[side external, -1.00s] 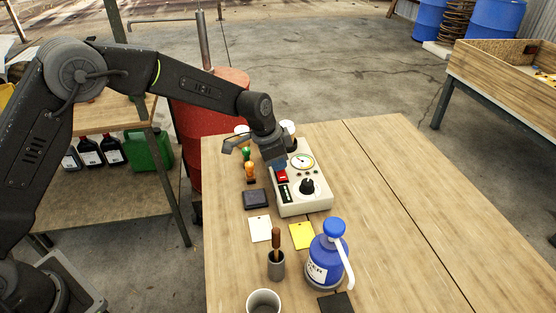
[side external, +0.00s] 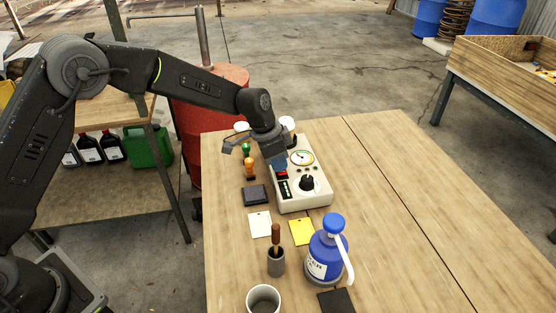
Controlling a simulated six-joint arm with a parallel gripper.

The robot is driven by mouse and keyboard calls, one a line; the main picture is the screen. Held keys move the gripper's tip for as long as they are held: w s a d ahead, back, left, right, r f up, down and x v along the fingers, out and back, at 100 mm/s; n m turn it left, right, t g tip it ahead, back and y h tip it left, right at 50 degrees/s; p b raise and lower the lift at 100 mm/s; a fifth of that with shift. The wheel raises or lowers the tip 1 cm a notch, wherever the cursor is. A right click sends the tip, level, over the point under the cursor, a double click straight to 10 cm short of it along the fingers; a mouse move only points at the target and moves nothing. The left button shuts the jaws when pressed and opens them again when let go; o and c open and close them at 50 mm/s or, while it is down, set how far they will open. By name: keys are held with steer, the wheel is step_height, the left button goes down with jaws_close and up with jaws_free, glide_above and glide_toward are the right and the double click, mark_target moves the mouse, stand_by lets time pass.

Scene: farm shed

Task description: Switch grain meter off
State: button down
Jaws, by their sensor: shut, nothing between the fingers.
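The grain meter (side external: 306,204) is a cream box lying on the wooden table, with a round dial gauge (side external: 302,157), a black knob (side external: 307,183) and a dark strip with small marks. A red switch (side external: 283,173) sits at its left side, partly hidden by my gripper. My gripper (side external: 280,166) is shut and empty, pointing down at the red switch with its blue tips at or just above it. I cannot tell whether the tips touch the switch or which way it is set.
Left of the meter are orange and green-topped stamps (side external: 249,167) and a dark pad (side external: 255,195). In front are white and yellow cards (side external: 301,232), a blue pump bottle (side external: 327,255), a grey holder (side external: 276,262) and a cup (side external: 264,299). The table's right side is clear.

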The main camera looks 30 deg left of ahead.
steer(key=w+a+v, duration=0.1)
steer(key=w+v, duration=0.1)
steer(key=v, duration=1.1)
steer(key=shift+r, duration=0.35)
steer(key=shift+w+a, duration=0.1)
